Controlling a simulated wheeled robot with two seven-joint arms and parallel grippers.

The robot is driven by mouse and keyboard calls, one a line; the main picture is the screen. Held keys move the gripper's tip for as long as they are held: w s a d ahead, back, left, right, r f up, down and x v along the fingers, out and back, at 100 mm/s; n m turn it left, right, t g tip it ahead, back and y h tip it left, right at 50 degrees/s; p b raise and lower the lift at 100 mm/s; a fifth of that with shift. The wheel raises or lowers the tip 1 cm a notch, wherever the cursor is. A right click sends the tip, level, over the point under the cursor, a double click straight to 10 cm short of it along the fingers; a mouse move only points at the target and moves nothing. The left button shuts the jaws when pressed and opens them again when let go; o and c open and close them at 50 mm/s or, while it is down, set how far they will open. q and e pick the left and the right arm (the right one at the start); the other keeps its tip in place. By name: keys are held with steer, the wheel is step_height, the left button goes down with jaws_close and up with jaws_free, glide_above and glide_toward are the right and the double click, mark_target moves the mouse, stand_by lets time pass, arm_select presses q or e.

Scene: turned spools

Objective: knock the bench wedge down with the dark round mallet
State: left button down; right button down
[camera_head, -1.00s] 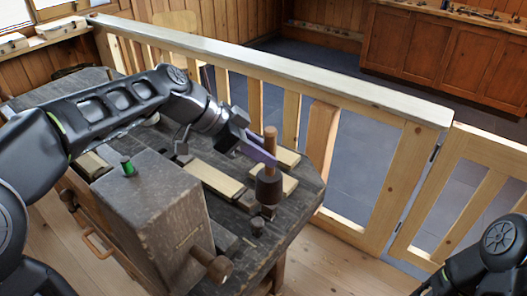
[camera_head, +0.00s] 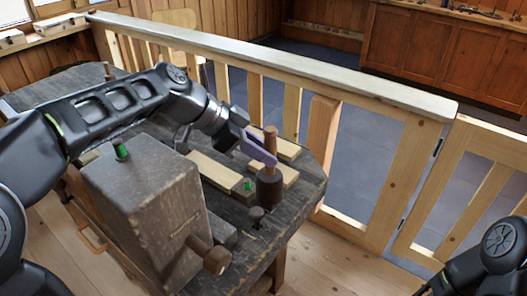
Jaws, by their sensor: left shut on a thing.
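The mallet has a dark round head (camera_head: 269,186) and a light wooden handle (camera_head: 270,140), and stands nearly upright over the right end of the workbench. My left gripper (camera_head: 262,152) is shut on its handle, above the head. I cannot tell whether the head touches the bench top. A small dark peg with a flat round top (camera_head: 257,214) stands up from the bench just in front of the mallet. It may be the bench wedge, but I cannot be sure. My right gripper is not in view; only part of my right arm shows at the lower right.
The dark workbench (camera_head: 305,190) carries light wooden strips (camera_head: 213,172) and a small green-topped piece (camera_head: 248,184). A large grey block (camera_head: 140,195) with a green peg (camera_head: 121,149) and a wooden knob (camera_head: 216,261) fills the front. A wooden railing (camera_head: 290,68) runs behind.

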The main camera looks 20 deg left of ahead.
arm_select(q)
steer(key=shift+f, duration=0.1)
steer(key=shift+r+p, duration=0.8)
steer(key=shift+r, duration=0.85)
step_height(320, 180, down, 4)
steer(key=b, duration=0.4)
steer(key=shift+r, duration=0.4)
steer(key=shift+r+p, duration=1.05)
steer(key=shift+r, duration=0.5)
steer(key=shift+r, duration=0.15)
